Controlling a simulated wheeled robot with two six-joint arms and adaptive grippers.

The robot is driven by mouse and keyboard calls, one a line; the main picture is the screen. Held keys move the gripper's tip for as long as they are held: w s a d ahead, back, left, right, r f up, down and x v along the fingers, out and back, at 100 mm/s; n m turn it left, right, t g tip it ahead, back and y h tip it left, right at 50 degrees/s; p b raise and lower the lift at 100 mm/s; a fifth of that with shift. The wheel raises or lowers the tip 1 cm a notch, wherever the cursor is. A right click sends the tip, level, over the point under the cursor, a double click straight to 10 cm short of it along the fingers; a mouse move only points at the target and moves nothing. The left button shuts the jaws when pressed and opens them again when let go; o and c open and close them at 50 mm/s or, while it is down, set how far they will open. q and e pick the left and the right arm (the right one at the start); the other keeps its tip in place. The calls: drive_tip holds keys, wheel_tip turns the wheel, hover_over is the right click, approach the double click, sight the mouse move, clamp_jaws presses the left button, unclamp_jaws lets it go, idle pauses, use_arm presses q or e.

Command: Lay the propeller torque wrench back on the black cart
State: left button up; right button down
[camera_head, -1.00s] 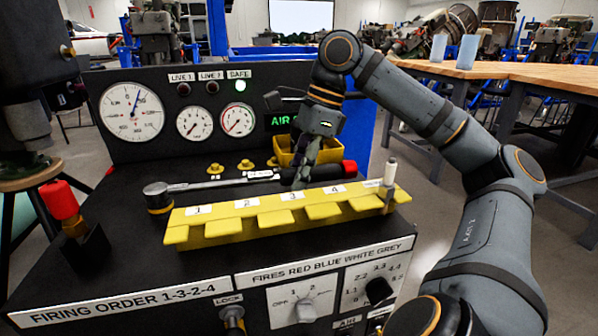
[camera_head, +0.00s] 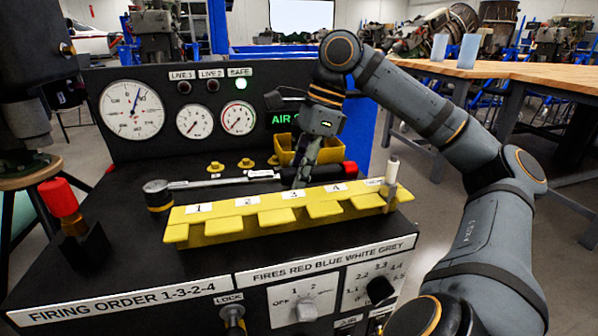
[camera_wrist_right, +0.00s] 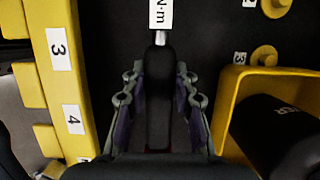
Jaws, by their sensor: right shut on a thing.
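The torque wrench (camera_head: 215,182) has a round black head at the left, a silver shaft and a black grip with a red end. It lies lengthwise just behind the yellow numbered rack, over the top of the black cart (camera_head: 125,245). I cannot tell whether it touches the cart top. My right gripper (camera_head: 303,180) reaches down from above and is shut on the black grip. In the right wrist view the wrench's dark grip (camera_wrist_right: 159,95) runs between the two fingers (camera_wrist_right: 159,110), with its white label at the top. My left gripper is not in view.
The yellow rack (camera_head: 285,215) stands close in front of the wrench. A yellow bin (camera_head: 332,150) is just behind the gripper. The gauge panel (camera_head: 165,80) rises at the back. A red-capped fitting (camera_head: 62,200) stands at the left; the cart top between it and the rack is bare.

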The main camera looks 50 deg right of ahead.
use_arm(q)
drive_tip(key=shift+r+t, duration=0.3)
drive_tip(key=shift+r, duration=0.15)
use_arm(e)
drive_tip(key=shift+f, duration=0.1)
drive_tip(key=c, duration=1.1)
unclamp_jaws()
drive_tip(key=shift+o, duration=0.2)
drive_tip(key=shift+w, duration=0.1)
